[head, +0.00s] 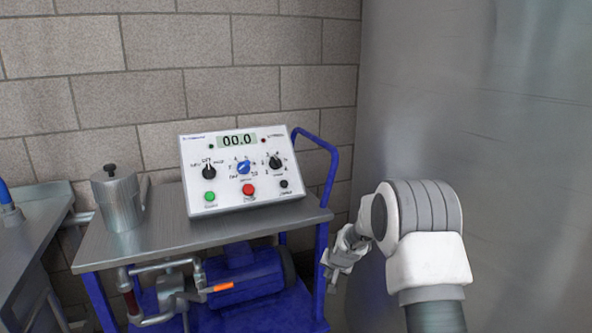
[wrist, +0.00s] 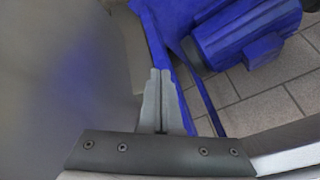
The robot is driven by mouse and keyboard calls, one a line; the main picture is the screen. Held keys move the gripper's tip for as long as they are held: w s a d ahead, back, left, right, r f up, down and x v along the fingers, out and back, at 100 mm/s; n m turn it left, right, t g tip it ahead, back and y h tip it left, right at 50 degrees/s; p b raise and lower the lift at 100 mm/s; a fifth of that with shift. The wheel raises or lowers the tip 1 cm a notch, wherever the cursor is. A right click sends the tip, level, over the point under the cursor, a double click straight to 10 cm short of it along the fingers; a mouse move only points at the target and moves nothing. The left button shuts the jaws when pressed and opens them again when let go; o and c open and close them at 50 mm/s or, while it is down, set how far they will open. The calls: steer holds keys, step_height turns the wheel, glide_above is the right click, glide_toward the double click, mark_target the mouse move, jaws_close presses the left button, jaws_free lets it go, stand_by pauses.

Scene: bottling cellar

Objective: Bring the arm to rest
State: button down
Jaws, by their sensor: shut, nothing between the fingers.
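My gripper (head: 333,272) is at the right end of the blue cart in the head view, beside the cart's right leg, below the level of its top. My arm bends down to it from the right. In the wrist view my gripper (wrist: 160,75) has its two fingers together with nothing between them. Behind the fingertips are a blue cart post and the tiled floor. I cannot tell how far the fingertips are from the post.
A cart (head: 160,237) carries a control box (head: 240,200) reading 00.0 and a metal pot (head: 122,205). A blue pump motor (head: 245,275) sits beneath; it shows in the wrist view (wrist: 235,35). A large metal tank (head: 480,110) stands close at right. Another metal table (head: 25,235) is at left.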

steer(key=s+d+r+n, duration=0.1)
steer(key=s+r, duration=0.8)
steer(key=r, duration=0.2)
steer(key=s+r+n, duration=0.1)
steer(key=s+r, duration=0.7)
steer(key=r, duration=0.3)
steer(key=s+d+r+n+h, duration=0.1)
steer(key=s+d+r, duration=0.1)
steer(key=s, duration=1.1)
steer(key=s+d+r+n, duration=0.1)
steer(key=s, duration=1.2)
step_height(320, 180, up, 25)
steer(key=p, duration=2.4)
steer(key=shift+s+d+f+g, duration=0.15)
steer(key=shift+s+g, duration=0.1)
steer(key=shift+g, duration=0.15)
